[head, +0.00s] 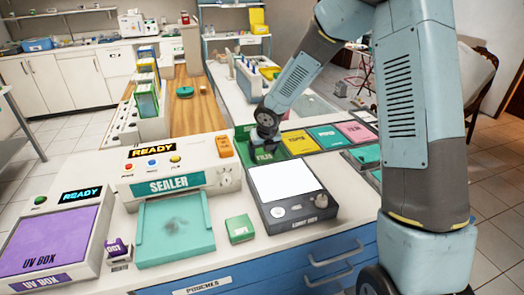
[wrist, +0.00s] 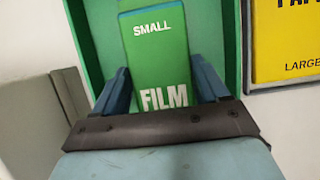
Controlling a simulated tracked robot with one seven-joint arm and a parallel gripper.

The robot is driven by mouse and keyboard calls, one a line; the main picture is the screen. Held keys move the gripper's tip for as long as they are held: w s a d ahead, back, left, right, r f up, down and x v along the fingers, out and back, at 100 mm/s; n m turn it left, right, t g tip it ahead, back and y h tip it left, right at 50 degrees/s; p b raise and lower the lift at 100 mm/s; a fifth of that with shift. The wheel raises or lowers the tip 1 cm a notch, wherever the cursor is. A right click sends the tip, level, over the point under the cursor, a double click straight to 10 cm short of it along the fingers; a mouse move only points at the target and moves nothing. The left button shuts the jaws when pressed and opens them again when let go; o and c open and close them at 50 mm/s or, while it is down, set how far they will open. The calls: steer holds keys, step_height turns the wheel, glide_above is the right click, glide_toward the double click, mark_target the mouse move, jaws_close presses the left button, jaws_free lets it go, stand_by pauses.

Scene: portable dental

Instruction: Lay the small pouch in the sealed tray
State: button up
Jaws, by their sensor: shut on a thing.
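The small pouch (wrist: 156,62) is green, with "SMALL" and "FILM" printed in white. In the wrist view it lies between the two blue fingers of my gripper (wrist: 160,92), which is shut on it. A green tray (wrist: 232,40) with raised walls surrounds it there; I cannot tell whether the pouch touches its floor. In the head view my gripper (head: 264,135) is low over this green tray (head: 288,143) behind the light box, and the arm hides part of it. No label reading "sealed" is legible, so I cannot tell which tray that is.
A light box (head: 300,212) stands just in front, with the sealer (head: 168,184) and its teal tray (head: 176,228) to the left. A small green box (head: 240,229) sits between them. Yellow (head: 299,141) and pink (head: 356,132) labelled trays lie to the right of my gripper.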

steer(key=o, duration=1.1)
steer(key=shift+v, duration=6.05)
steer(key=shift+s+d, duration=0.1)
steer(key=shift+d, duration=0.05)
